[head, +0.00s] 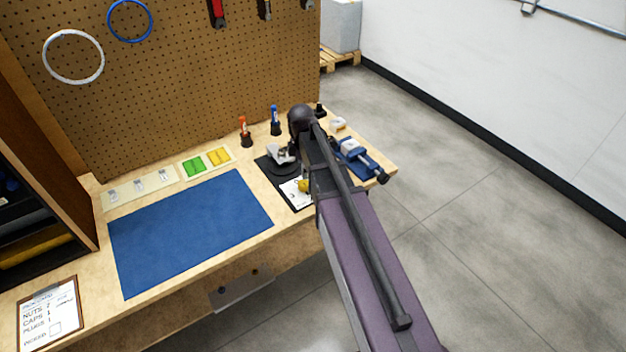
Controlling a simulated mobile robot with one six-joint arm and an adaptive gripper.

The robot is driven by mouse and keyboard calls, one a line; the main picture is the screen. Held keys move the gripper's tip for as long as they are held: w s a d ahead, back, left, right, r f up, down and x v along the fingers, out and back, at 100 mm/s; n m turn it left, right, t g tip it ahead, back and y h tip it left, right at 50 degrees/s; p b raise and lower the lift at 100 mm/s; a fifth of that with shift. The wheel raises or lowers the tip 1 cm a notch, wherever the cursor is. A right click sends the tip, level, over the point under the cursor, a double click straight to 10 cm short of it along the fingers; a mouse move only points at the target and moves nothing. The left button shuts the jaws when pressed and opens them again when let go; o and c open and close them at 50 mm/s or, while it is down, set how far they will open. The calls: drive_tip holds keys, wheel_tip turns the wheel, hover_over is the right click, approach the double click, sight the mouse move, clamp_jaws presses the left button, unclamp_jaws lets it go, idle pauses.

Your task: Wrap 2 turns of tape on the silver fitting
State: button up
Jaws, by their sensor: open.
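I cannot make out the silver fitting for certain. Small silvery pieces (138,185) sit on a pale strip at the back left of the bench. A blue vise-like device (358,158) stands at the right end of the bench, partly behind my arm. A yellow piece (304,185) shows beside my arm, too small to tell whether it is tape. My arm reaches over the bench from the lower right, and its far end hides my gripper.
A blue mat (190,232) lies clear on the bench (90,275). Green and yellow trays (194,165), red (245,132) and blue (275,122) bottles stand at the back, before the pegboard (200,80).

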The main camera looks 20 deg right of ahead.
sight(303, 183)
drive_tip(key=shift+r+p, duration=3.15)
drive_tip(key=shift+r, duration=0.3)
drive_tip(key=s+f+m+b, duration=0.2)
drive_tip(key=s+m, duration=1)
drive_tip(key=m, duration=0.1)
drive_tip(key=shift+s+f, duration=0.2)
drive_tip(key=shift+s+a+m, duration=0.1)
drive_tip(key=shift+s+m, duration=1.75)
drive_tip(key=shift+m, duration=0.25)
